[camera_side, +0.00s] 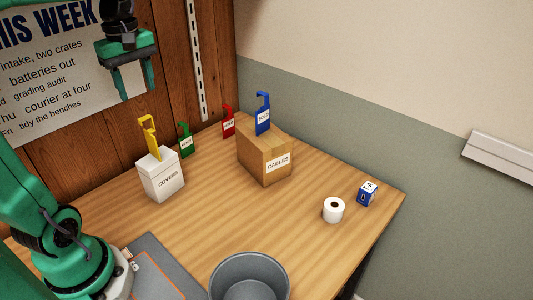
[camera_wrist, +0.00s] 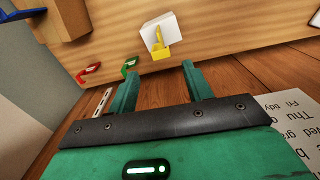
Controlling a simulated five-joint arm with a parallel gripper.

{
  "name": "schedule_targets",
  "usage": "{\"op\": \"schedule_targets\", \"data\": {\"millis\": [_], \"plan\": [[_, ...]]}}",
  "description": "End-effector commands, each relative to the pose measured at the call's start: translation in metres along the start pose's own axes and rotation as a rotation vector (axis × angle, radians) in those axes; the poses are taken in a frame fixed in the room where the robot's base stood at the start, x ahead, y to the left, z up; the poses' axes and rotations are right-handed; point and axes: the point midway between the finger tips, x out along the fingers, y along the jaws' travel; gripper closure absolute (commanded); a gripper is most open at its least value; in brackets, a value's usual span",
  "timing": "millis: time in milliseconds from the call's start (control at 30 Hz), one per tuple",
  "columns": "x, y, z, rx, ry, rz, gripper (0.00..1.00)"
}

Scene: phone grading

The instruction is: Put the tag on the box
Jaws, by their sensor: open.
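Several hook-topped tags show in the side view. The yellow tag (camera_side: 151,137) stands upright at the white box labelled COVERS (camera_side: 163,183); its lower part is hidden. The blue tag (camera_side: 263,114) stands at the top of the cardboard box labelled CABLES (camera_side: 262,158). The green tag (camera_side: 185,140) and the red tag (camera_side: 228,122) stand along the table's back edge. My gripper (camera_side: 133,95) is open and empty, high above the table's back left. In the wrist view, my gripper (camera_wrist: 158,85) has the yellow tag (camera_wrist: 160,48) and white box beyond its fingers, apart from them.
A grey bin (camera_side: 250,284) stands at the front of the wooden table (camera_side: 215,215). A white roll (camera_side: 333,209) and a small blue-and-white block (camera_side: 368,194) sit at the right. The table's middle is clear. A wooden wall with a poster (camera_side: 50,70) rises behind.

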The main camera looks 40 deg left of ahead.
Motion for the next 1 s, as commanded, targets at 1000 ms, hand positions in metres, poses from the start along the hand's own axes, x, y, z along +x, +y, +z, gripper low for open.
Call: {"op": "schedule_targets", "data": {"millis": [1000], "plan": [[0.053,-0.049,0.14,1.491,0.371,0.369,0.5]]}}
